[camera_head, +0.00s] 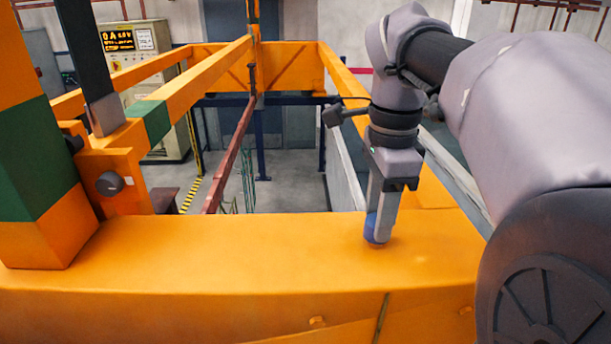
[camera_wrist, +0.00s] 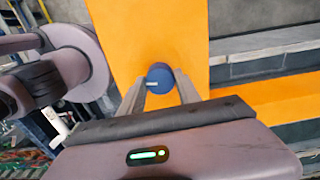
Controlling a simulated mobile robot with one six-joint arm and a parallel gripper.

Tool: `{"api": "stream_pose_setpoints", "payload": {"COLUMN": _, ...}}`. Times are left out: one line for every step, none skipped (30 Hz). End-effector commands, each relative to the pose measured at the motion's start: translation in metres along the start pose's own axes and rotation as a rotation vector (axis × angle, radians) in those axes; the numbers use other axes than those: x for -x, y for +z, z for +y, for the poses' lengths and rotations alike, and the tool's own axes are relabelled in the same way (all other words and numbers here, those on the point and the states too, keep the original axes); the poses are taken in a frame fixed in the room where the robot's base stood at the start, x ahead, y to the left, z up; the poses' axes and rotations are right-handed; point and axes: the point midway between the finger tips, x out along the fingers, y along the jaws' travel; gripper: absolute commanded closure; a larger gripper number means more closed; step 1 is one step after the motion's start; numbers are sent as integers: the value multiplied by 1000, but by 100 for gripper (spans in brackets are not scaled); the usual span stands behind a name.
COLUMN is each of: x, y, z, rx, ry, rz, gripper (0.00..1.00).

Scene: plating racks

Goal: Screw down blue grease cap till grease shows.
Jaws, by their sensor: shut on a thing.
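The blue grease cap (camera_head: 371,226) stands on the top face of the orange beam (camera_head: 230,250) in the head view. It also shows as a round blue cap with a short white mark in the wrist view (camera_wrist: 160,75). My gripper (camera_head: 377,236) points down over it, with its fingers on either side of the cap. In the wrist view my gripper (camera_wrist: 162,82) is shut on the cap. The underside of the cap is hidden, and I see no grease around it.
An orange and green post (camera_head: 40,170) rises at the left of the beam. A dark round knob (camera_head: 110,184) sits on an orange block beside it. A control cabinet (camera_head: 135,65) with a lit display stands at the back left. The beam top left of my gripper is clear.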

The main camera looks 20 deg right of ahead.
Motion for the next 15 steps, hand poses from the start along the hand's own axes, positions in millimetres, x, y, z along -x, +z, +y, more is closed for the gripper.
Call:
{"api": "stream_pose_setpoints", "payload": {"x": -1, "y": 0, "z": 0, "rx": -4, "ry": 2, "rz": 1, "gripper": 100}}
{"api": "stream_pose_setpoints", "payload": {"x": -1, "y": 0, "z": 0, "rx": -6, "ry": 2, "rz": 1, "gripper": 100}}
{"api": "stream_pose_setpoints", "payload": {"x": -1, "y": 0, "z": 0, "rx": -8, "ry": 2, "rz": 1, "gripper": 100}}
{"api": "stream_pose_setpoints", "payload": {"x": -1, "y": 0, "z": 0, "rx": -9, "ry": 2, "rz": 1, "gripper": 100}}
{"api": "stream_pose_setpoints", "payload": {"x": -1, "y": 0, "z": 0, "rx": -9, "ry": 2, "rz": 1, "gripper": 100}}
{"api": "stream_pose_setpoints", "payload": {"x": -1, "y": 0, "z": 0, "rx": -10, "ry": 2, "rz": 1, "gripper": 100}}
{"api": "stream_pose_setpoints", "payload": {"x": -1, "y": 0, "z": 0, "rx": -10, "ry": 2, "rz": 1, "gripper": 100}}
{"api": "stream_pose_setpoints", "payload": {"x": -1, "y": 0, "z": 0, "rx": -10, "ry": 2, "rz": 1, "gripper": 100}}
{"api": "stream_pose_setpoints", "payload": {"x": -1, "y": 0, "z": 0, "rx": -10, "ry": 3, "rz": 1, "gripper": 100}}
{"api": "stream_pose_setpoints", "payload": {"x": -1, "y": 0, "z": 0, "rx": -9, "ry": 3, "rz": 1, "gripper": 100}}
{"api": "stream_pose_setpoints", "payload": {"x": -1, "y": 0, "z": 0, "rx": -9, "ry": 3, "rz": 1, "gripper": 100}}
{"api": "stream_pose_setpoints", "payload": {"x": -1, "y": 0, "z": 0, "rx": -9, "ry": 3, "rz": 1, "gripper": 100}}
{"api": "stream_pose_setpoints", "payload": {"x": -1, "y": 0, "z": 0, "rx": -9, "ry": 3, "rz": 1, "gripper": 100}}
{"api": "stream_pose_setpoints", "payload": {"x": -1, "y": 0, "z": 0, "rx": -9, "ry": 3, "rz": 1, "gripper": 59}}
{"api": "stream_pose_setpoints", "payload": {"x": -1, "y": 0, "z": 0, "rx": -9, "ry": 3, "rz": 1, "gripper": 51}}
